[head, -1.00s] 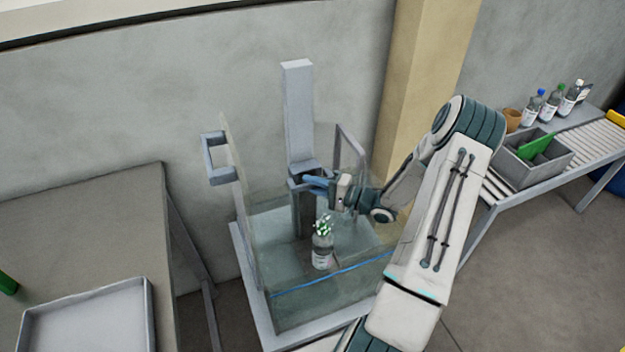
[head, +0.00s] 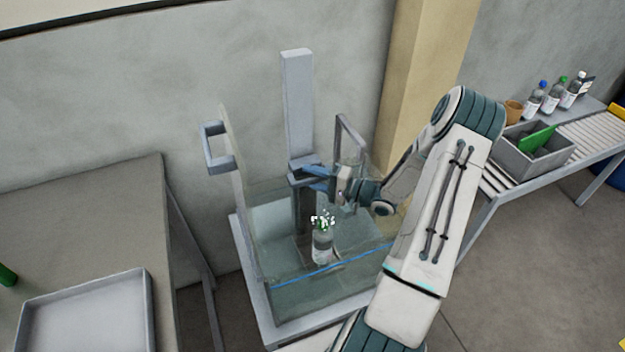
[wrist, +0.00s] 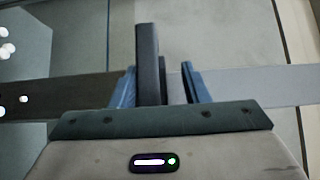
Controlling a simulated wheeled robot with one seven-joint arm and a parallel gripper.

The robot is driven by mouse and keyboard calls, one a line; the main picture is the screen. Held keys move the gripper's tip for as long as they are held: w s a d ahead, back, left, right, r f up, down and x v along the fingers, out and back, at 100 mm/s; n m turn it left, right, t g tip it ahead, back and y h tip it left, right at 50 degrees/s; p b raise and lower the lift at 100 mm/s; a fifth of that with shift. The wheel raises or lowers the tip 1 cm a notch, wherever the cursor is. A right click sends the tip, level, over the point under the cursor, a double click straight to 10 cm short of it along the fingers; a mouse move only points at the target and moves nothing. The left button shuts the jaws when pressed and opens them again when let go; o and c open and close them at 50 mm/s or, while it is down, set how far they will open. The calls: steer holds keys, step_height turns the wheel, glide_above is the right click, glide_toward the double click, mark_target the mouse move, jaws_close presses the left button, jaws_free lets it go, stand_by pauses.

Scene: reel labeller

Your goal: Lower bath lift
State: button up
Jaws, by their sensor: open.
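A clear-walled bath (head: 262,250) stands against the wall, with a blue line across its front. A tall grey lift column (head: 298,110) rises at its back. A clear bottle (head: 322,243) with a white label stands upright inside the bath, with white and green specks around its top. My gripper (head: 312,174) is at the column, above and behind the bottle. In the wrist view its two blue fingers (wrist: 160,85) are open, one on each side of a dark upright bar (wrist: 148,62). The bar is nearer the left finger; contact is unclear.
A grey bracket (head: 218,150) stands at the bath's left and another frame (head: 350,138) at its right. A table with a grey tray (head: 85,275) is at left. A conveyor (head: 590,135) at right holds a grey crate (head: 548,165) and several bottles.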

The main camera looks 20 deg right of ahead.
step_height(320, 180, up, 3)
steer(key=shift+f, duration=0.1)
steer(key=s+d+r, duration=0.7)
steer(key=d, duration=0.1)
steer(key=shift+s+d, duration=0.35)
steer(key=shift+s, duration=0.05)
steer(key=shift+w+r, duration=0.1)
